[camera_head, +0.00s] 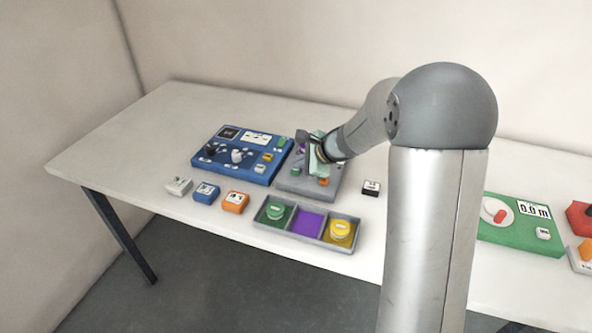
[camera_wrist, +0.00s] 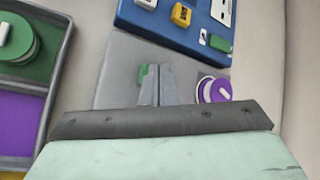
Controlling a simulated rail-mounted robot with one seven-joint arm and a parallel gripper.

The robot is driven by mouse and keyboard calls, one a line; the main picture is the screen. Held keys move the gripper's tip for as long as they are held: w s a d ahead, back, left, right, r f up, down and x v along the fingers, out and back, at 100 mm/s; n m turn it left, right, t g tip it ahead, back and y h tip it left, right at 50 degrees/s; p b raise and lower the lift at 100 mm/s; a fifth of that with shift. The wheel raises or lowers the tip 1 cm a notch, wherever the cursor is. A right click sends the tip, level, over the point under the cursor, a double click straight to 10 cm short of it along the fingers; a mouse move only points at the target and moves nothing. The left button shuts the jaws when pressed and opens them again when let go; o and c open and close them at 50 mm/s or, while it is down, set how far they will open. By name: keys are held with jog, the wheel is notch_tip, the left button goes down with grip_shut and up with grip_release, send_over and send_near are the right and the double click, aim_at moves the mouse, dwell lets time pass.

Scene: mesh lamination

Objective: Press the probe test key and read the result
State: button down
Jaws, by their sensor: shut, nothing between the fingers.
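My gripper (camera_wrist: 156,72) is shut and empty, its two thin fingers pressed together over a grey pad (camera_wrist: 118,70). A green key (camera_wrist: 141,78) shows at the left of the fingertips; I cannot tell whether they touch it. The labels are too small to read, so I cannot tell which key is the probe test key.
A purple round piece (camera_wrist: 206,91) sits on the pad to the right of the fingers. A three-part tray (camera_head: 287,235) holds green and yellow jars. Small white (camera_head: 178,186), blue (camera_head: 206,193) and orange (camera_head: 235,202) boxes stand in front. A green scale (camera_head: 510,235) is at right.

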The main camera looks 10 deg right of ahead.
aim_at(300, 171)
jog(key=shift+f, duration=0.25)
jog(key=shift+r, duration=0.1)
dwell(0.5)
jog(key=shift+r+p, duration=0.4)
jog(key=shift+r, duration=0.4)
notch_tip(300, 171, up, 5)
jog(key=p, duration=0.4)
dwell(0.5)
